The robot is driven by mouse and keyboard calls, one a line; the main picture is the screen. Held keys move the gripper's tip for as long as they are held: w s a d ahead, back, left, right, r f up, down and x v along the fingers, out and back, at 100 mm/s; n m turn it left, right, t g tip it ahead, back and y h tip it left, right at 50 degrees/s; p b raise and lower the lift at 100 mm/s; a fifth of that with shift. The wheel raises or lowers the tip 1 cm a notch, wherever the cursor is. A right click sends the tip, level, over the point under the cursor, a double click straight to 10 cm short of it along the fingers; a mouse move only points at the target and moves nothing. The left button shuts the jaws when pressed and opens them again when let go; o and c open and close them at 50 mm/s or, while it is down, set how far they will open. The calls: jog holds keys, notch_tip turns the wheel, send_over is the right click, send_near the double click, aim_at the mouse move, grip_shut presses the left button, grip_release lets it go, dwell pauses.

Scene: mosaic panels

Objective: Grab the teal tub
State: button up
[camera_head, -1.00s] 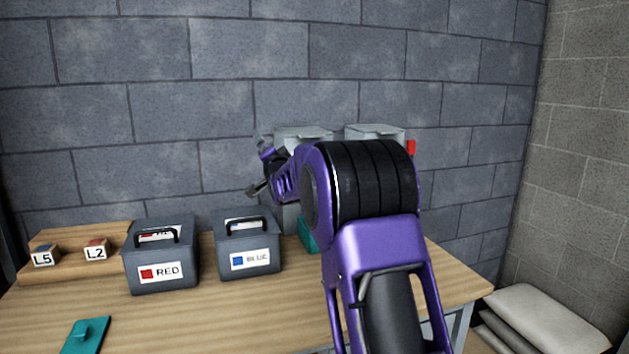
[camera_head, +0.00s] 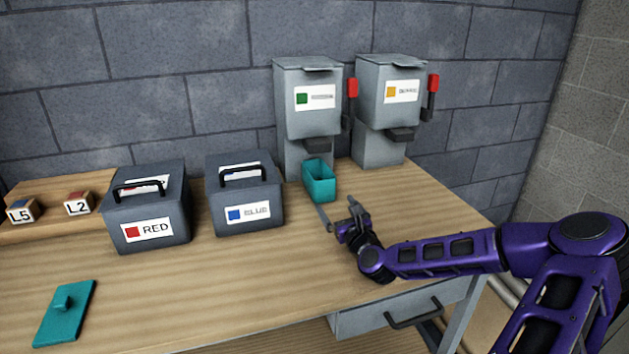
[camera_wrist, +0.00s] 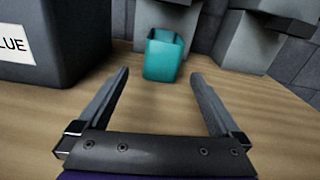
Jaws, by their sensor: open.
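The teal tub (camera_head: 320,184) is an open-topped box standing upright on the table, in front of the left grey dispenser. In the wrist view the teal tub (camera_wrist: 162,62) stands ahead of my gripper, roughly centred between the fingers but beyond their tips. My gripper (camera_head: 340,214) is low over the table, just in front of the tub. In the wrist view my gripper (camera_wrist: 161,76) has its two fingers spread wide with nothing between them.
Two grey dispensers with red levers, one green-marked (camera_head: 310,100) and one yellow-marked (camera_head: 390,95), stand behind the tub. The BLUE box (camera_head: 262,212) is to its left, then the RED box (camera_head: 168,229). A teal lid (camera_head: 62,325) lies at front left. The table's middle front (camera_head: 240,290) is clear.

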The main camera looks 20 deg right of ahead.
jog(key=shift+s+d+r+m, duration=0.1)
jog(key=shift+d+r+m, duration=0.1)
jog(key=shift+m, duration=0.2)
jog(key=shift+w+a+r, duration=0.1)
jog(key=shift+w, duration=0.2)
send_near(318, 174)
jog(key=w+a+r, duration=0.2)
jog(key=w+r, duration=0.1)
jog(key=shift+w+a+r, duration=0.15)
jog(key=shift+r, duration=0.05)
jog(key=shift+c, duration=0.2)
jog(key=c, duration=1.2)
jog(key=shift+c, duration=0.2)
jog(key=shift+r, duration=0.15)
